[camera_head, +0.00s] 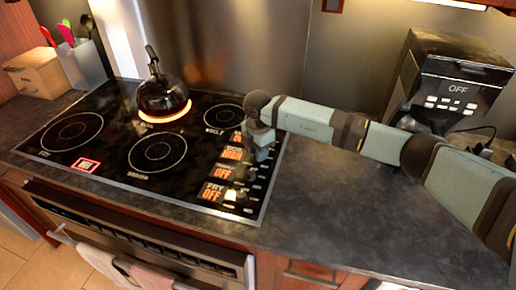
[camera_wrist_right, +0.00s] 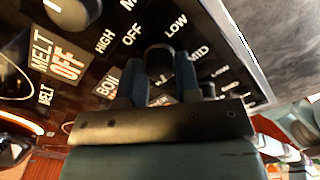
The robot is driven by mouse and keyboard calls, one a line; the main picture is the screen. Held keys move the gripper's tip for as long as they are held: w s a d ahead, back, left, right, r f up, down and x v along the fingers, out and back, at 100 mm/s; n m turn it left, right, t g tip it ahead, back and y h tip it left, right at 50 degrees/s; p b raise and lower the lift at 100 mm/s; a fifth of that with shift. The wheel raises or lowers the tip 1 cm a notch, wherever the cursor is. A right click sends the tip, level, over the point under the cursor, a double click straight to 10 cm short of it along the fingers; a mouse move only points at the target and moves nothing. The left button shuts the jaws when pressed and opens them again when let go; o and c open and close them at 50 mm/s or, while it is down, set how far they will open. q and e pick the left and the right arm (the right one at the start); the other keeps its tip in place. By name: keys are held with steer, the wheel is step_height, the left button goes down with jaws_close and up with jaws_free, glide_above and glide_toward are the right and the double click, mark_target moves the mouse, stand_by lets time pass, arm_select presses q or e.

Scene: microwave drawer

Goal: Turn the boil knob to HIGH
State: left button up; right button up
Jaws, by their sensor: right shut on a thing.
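My right gripper (camera_head: 262,154) reaches down over the control strip at the right side of the black cooktop. In the right wrist view its two fingers (camera_wrist_right: 160,76) are shut on the dark boil knob (camera_wrist_right: 159,56), one on each side. The printed words HIGH, OFF, LOW and MID stand around this knob, and a BOIL label (camera_wrist_right: 107,84) is beside the left finger. In the head view the arm partly hides the knob. The lit display (camera_head: 232,154) beside the gripper reads HIGH in orange. My left gripper is not in view.
A dark kettle (camera_head: 162,92) stands on a glowing orange burner at the back. Other displays, such as the fry display (camera_head: 212,191), read OFF. A coffee machine (camera_head: 450,80) stands at the right. The counter (camera_head: 340,205) right of the cooktop is clear.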

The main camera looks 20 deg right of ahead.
steer(key=shift+w+r+m, duration=0.1)
steer(key=shift+r+m, duration=0.05)
steer(key=shift+m, duration=0.65)
steer(key=o, duration=0.9)
step_height(320, 180, up, 14)
steer(key=shift+f+b, duration=0.15)
steer(key=shift+b, duration=0.15)
